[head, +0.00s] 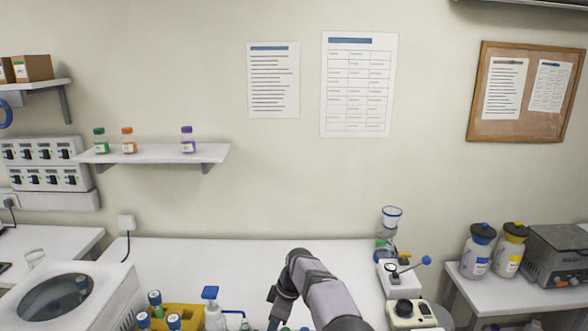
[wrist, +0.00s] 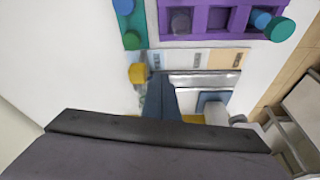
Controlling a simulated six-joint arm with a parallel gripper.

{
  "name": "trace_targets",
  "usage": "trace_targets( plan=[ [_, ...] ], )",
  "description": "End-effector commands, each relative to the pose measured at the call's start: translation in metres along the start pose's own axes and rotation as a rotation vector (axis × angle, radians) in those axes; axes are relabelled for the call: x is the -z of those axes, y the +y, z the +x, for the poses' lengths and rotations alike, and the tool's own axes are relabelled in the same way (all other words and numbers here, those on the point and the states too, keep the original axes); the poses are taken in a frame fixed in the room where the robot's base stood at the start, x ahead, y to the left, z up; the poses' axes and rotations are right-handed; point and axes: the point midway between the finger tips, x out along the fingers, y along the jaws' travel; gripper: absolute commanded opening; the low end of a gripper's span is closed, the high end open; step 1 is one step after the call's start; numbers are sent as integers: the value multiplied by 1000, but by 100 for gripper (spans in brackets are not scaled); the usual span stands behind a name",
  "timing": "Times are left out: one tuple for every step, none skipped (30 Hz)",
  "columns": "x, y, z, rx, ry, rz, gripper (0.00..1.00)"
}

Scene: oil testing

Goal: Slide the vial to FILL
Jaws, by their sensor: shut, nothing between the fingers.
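My gripper (wrist: 160,88) shows in the wrist view as dark blue fingers, shut and empty. They reach over a metal rail (wrist: 205,79) beside a label strip (wrist: 218,58) with pale blue, grey and orange sections. The lettering is too small to read, so I cannot tell which is FILL. I cannot make out the task's vial on the rail. In the head view my gripper (head: 274,305) is low over the bench, and its fingertips are hidden.
A purple rack (wrist: 217,14) with a teal-capped vial (wrist: 282,28) lies beyond the strip. A green and blue item (wrist: 130,22) is left of it.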

Motion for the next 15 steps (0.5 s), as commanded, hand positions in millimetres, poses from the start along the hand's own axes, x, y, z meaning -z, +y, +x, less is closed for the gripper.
trace_targets(
  plan=[
    [2,0,-6,-1,0,0,0],
    [2,0,-8,-1,0,0,0],
    [3,0,-11,0,0,0,0],
    [4,0,-13,0,0,0,0],
    [5,0,-15,0,0,0,0],
    [5,0,-18,0,0,0,0],
    [6,0,-20,0,0,0,0],
    [7,0,-22,1,0,0,0],
    [8,0,-25,1,0,0,0],
    [8,0,-27,1,0,0,0],
    [9,0,-29,0,0,0,0],
    [10,0,-32,0,0,0,0],
    [10,0,-34,0,0,0,0],
    [11,0,-36,0,0,0,0],
    [12,0,-39,0,0,0,0]
  ],
)
